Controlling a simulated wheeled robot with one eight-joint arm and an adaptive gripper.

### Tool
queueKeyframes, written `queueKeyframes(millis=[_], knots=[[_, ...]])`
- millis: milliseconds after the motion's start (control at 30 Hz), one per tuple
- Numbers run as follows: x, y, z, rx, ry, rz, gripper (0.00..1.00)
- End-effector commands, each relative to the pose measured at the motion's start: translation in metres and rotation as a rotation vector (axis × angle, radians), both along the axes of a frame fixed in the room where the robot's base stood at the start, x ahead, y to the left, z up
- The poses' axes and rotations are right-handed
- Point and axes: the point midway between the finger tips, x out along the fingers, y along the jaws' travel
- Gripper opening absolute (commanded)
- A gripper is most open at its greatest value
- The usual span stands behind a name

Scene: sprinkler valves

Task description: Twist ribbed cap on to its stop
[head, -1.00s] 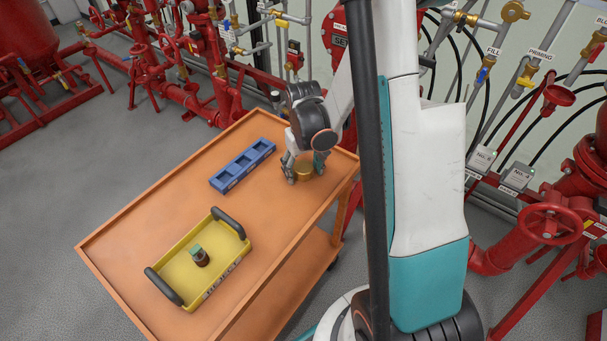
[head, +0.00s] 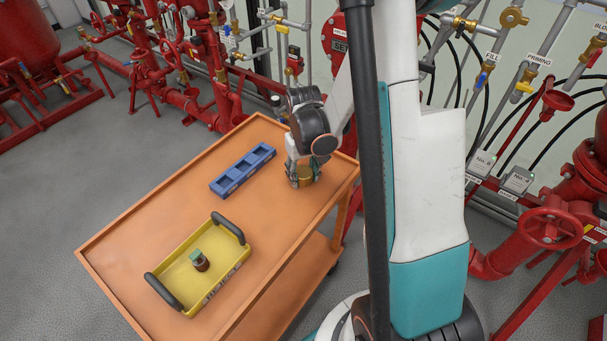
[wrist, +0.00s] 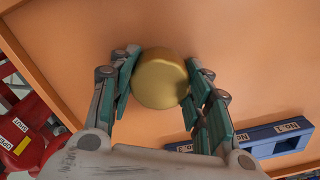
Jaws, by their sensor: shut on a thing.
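A gold, round, can-shaped piece (head: 305,181) stands on the orange cart top near its far right corner. In the wrist view its smooth, flat gold top (wrist: 161,78) faces me; ribs cannot be made out. My gripper (head: 302,176) reaches down over it and is shut on it. In the wrist view, the teal-padded fingers of my gripper (wrist: 163,76) press on its left and right sides. Its lower part and any seam between cap and body are hidden. A small brown piece with a green top (head: 199,260) stands in the yellow tray (head: 222,288).
A blue holder with several square pockets (head: 242,170) lies left of my gripper and also shows in the wrist view (wrist: 265,137). The orange cart (head: 150,225) has a raised rim and bare space between holder and tray. Red pipes and valves (head: 550,225) stand around it.

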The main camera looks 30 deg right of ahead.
Motion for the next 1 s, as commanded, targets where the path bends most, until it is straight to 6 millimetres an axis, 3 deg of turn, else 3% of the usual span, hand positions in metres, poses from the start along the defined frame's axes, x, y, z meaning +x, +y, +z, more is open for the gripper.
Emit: queueKeyframes(millis=[533, 900, 1000], knots=[[0.000, 0.000, 0.036, 0.000, -0.001, 0.000, 0.06], [0.001, 0.001, 0.038, 0.000, -0.001, 0.001, 0.06], [0.006, 0.011, 0.039, 0.000, -0.001, 0.016, 0.06]])
